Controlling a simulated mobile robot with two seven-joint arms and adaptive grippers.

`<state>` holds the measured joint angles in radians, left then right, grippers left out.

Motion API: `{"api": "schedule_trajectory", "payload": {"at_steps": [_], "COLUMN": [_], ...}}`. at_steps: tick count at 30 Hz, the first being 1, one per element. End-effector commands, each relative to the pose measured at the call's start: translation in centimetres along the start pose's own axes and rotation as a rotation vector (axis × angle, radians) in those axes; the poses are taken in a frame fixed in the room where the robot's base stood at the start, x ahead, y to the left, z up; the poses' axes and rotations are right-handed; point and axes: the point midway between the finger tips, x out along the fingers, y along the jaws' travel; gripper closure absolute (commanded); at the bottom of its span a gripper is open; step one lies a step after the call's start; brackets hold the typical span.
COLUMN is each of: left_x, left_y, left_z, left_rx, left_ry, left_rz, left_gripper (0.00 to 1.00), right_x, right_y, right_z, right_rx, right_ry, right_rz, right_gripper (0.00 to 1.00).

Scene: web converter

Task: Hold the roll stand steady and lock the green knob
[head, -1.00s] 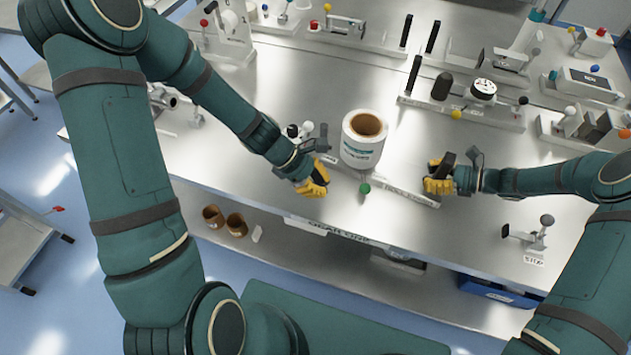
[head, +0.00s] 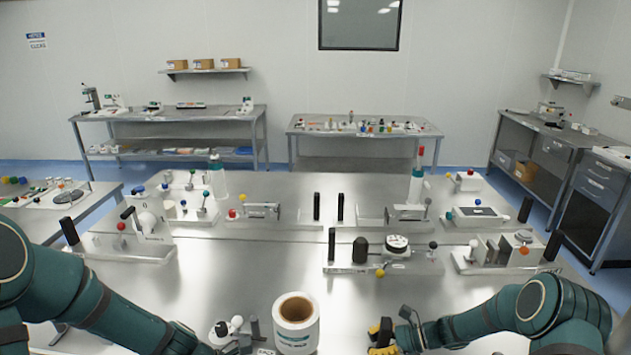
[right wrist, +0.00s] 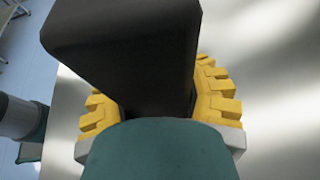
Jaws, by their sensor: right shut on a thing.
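A white roll with a brown core (head: 296,322) stands upright at the bottom middle of the head view. The lower part of its stand is cut off by the picture's edge. The green knob is not in view now. My right gripper (head: 383,334) is to the right of the roll, at the bottom edge. In the right wrist view its yellow fingers (right wrist: 158,100) are on both sides of a black block (right wrist: 125,45), shut on it. The block looks like an upright handle. My left arm comes in at the lower left, and its gripper is out of the picture.
A small fixture with white and dark knobs (head: 232,328) is just left of the roll. Stations with black posts, a round dial (head: 397,244) and coloured knobs stand farther back. Bare metal table (head: 250,275) lies behind the roll. Other benches line the far wall.

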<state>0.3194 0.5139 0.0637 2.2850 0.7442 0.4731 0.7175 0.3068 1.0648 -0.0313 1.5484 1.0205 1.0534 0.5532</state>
Motion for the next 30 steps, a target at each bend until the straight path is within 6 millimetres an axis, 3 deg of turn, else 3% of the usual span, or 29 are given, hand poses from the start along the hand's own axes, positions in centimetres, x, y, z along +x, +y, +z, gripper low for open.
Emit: {"api": "schedule_trajectory", "payload": {"at_steps": [11,12,15,25,30], "left_x": [0.0,0.0,0.0,0.0,0.0], "left_y": [0.0,0.0,0.0,0.0,0.0], "left_z": [0.0,0.0,0.0,0.0,0.0], "left_rx": [0.0,0.0,0.0,0.0,0.0], "left_ry": [0.0,0.0,0.0,0.0,0.0], "left_rz": [0.0,0.0,0.0,0.0,0.0], "left_gripper": [1.0,1.0,1.0,1.0,1.0], "right_x": [-0.2,-0.2,-0.2,-0.2,-1.8], "right_y": [-0.1,-0.1,-0.1,-0.1,-0.1], "right_z": [0.2,0.3,0.4,0.4,0.4], "right_rx": [0.002,0.002,0.001,0.0,0.0], "right_ry": [0.002,0.001,0.0,-0.002,-0.001], "right_rz": [-0.003,-0.003,-0.002,-0.002,-0.004], "right_gripper": [1.0,0.56,0.21,0.2,0.2]}}
